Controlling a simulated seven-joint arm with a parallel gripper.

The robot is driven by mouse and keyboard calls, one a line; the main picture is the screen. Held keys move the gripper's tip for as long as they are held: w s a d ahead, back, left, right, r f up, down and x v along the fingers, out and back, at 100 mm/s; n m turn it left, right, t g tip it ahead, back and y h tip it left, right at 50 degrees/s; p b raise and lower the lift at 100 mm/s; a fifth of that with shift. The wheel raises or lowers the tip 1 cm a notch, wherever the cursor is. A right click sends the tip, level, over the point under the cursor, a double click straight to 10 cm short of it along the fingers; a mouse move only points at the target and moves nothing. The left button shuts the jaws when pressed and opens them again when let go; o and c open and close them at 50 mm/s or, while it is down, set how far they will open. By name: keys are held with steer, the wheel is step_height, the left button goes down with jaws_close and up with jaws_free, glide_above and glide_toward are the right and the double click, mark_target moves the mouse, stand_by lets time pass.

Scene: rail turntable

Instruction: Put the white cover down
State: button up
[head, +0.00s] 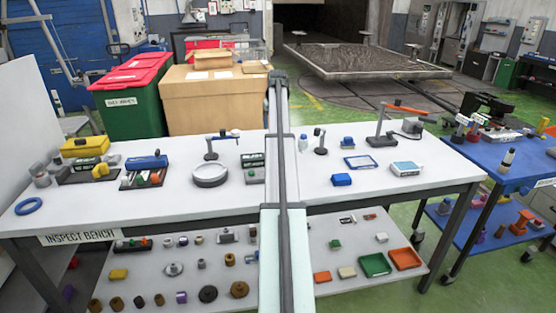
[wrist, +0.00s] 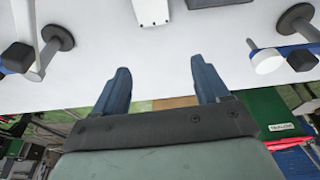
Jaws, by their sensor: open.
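A white piece with small dark dots (wrist: 152,12) lies on the bench at the top edge of the wrist view, partly cut off. It may be the white cover; I cannot tell for sure. I cannot pick it out in the head view, where my arm hides the middle of the bench. My gripper (wrist: 161,86) shows two blue fingers, spread apart with nothing between them. The white piece lies beyond the fingertips, apart from them. In the head view the fingers cannot be made out.
The white inspection bench (head: 110,215) holds a round grey dish (head: 210,175), a blue tray (head: 363,162), a white box (head: 405,168) and several stands. A lower shelf (head: 340,255) carries small parts. A blue cart (head: 515,165) stands right; a green bin (head: 130,105) stands behind.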

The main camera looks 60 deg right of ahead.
steer(key=f, duration=0.2)
steer(key=s+f+g+y, duration=0.1)
steer(key=f, duration=0.2)
steer(key=s+a+f+g+y, duration=0.1)
steer(key=f, duration=0.2)
steer(key=shift+a+f, duration=0.1)
steer(key=shift+f, duration=0.05)
steer(key=shift+s+f, duration=0.1)
steer(key=shift+f, duration=2.55)
steer(key=shift+c, duration=0.4)
steer(key=shift+r, duration=0.1)
steer(key=c, duration=1.1)
